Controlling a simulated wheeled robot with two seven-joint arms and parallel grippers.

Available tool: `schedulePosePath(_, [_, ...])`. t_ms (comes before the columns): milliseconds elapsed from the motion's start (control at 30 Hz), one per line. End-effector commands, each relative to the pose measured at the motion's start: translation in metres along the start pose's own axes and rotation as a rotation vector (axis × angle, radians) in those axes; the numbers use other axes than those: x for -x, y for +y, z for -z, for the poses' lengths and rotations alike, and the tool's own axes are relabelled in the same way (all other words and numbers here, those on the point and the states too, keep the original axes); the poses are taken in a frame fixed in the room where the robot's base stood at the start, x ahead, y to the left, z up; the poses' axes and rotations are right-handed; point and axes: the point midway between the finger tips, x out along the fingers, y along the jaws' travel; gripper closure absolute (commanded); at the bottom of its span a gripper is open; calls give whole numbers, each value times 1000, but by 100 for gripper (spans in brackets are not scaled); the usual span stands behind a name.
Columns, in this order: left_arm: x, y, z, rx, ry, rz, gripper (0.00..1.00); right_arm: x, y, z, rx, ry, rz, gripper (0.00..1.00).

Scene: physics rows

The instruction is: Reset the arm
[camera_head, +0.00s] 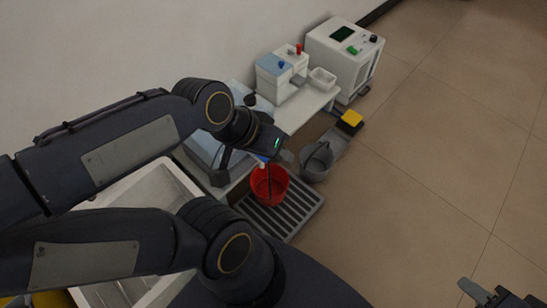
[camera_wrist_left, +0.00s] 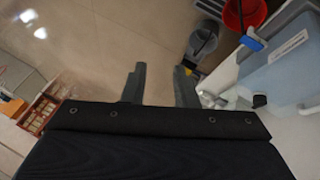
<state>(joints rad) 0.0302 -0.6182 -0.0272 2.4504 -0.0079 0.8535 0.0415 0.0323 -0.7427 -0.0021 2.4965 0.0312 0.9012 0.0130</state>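My left arm (camera_head: 120,148) comes in from the left in the head view and reaches over the bench area. Its wrist ends near a red bucket, and its fingers are hard to make out there. In the left wrist view my left gripper (camera_wrist_left: 160,86) shows two dark fingers apart, with only floor visible between them. My right gripper (camera_head: 497,296) shows at the lower right corner of the head view, partly cut off by the frame. Its fingers appear apart, with nothing seen between them, over bare floor.
A red bucket (camera_head: 270,186) stands on a slatted grey grate (camera_head: 302,212). A grey bucket (camera_head: 317,163) and a yellow-topped block (camera_head: 351,118) are beside it. White machines (camera_head: 343,55) stand along the wall. A white basin (camera_head: 168,185) lies under my arm. The floor at right is clear.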

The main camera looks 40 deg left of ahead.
Motion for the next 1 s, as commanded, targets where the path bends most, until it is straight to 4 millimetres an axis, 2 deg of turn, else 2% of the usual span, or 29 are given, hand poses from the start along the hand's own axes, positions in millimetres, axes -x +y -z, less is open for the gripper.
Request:
schedulePosePath(100, [8, 7, -15, -20, 25, -21, 74, 0, 0, 0, 0, 0, 0, 64])
schedulePosePath(200, [10, 9, -20, -27, 29, -27, 74, 0, 0, 0, 0, 0, 0, 64])
schedulePosePath(500, [11, 9, -20, -28, 29, -27, 74, 1, 0, 0, 0, 0, 0, 64])
schedulePosePath(633, [21, 14, -15, -27, 29, -27, 74, 10, -5, 5, 0, 0, 0, 64])
schedulePosePath(767, [46, 24, -4, -27, 30, -27, 74, 35, -16, 18, 0, 0, 0, 64])
schedulePosePath(1000, [121, 57, 30, -27, 30, -27, 74, 109, -50, 55, 0, 1, 0, 64])
